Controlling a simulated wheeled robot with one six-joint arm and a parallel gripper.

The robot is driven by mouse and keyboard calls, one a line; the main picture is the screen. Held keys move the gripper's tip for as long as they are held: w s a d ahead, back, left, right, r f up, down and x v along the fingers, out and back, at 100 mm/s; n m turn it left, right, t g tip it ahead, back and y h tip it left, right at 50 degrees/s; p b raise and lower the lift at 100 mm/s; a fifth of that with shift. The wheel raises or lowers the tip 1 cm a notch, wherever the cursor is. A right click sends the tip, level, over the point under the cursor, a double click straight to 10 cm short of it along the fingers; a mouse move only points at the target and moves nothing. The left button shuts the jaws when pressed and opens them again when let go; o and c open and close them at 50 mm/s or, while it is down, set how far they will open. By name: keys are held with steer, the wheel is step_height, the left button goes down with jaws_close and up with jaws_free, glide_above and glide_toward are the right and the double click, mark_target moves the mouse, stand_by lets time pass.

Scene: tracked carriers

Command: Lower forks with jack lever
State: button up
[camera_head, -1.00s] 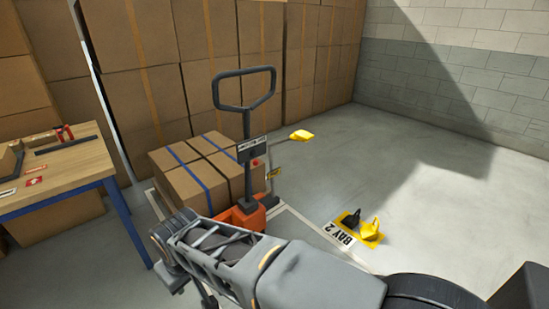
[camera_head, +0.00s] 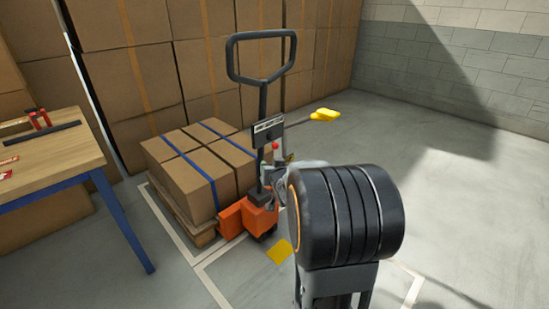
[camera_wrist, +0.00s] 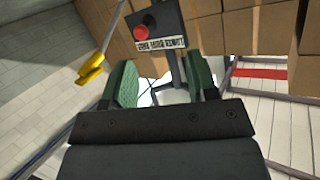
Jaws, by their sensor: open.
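The orange pallet jack (camera_head: 263,212) stands at the end of a loaded pallet. Its black loop handle (camera_head: 263,80) rises upright above a dark box with a label plate (camera_head: 268,128). A lever with a yellow grip (camera_head: 325,114) sticks out to the right of the box; in the wrist view the yellow grip (camera_wrist: 92,76) is at the left. A red knob (camera_wrist: 141,33) sits on the box in the wrist view. My gripper (camera_wrist: 160,78) is open, its green pads apart and nothing between them, below the box. The forks are hidden under the load.
Cartons (camera_head: 185,180) with blue straps lie on the wooden pallet (camera_head: 190,225). A wooden table (camera_head: 60,150) stands at the left. Stacked cartons (camera_head: 130,90) line the back. Open floor (camera_head: 440,170) lies to the right. My arm hides part of the floor.

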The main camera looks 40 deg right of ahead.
mark_target(276, 147)
steer(key=w+d+f+m+t+h+b, duration=0.1)
steer(key=d+f+t+b, duration=0.15)
steer(key=d, duration=0.35)
steer(key=shift+t, duration=0.35)
steer(key=x, duration=0.4)
steer(key=b+x, duration=0.1)
steer(key=x, duration=0.3)
steer(key=b+x, duration=0.1)
steer(key=x, duration=0.4)
steer(key=shift+r, duration=0.3)
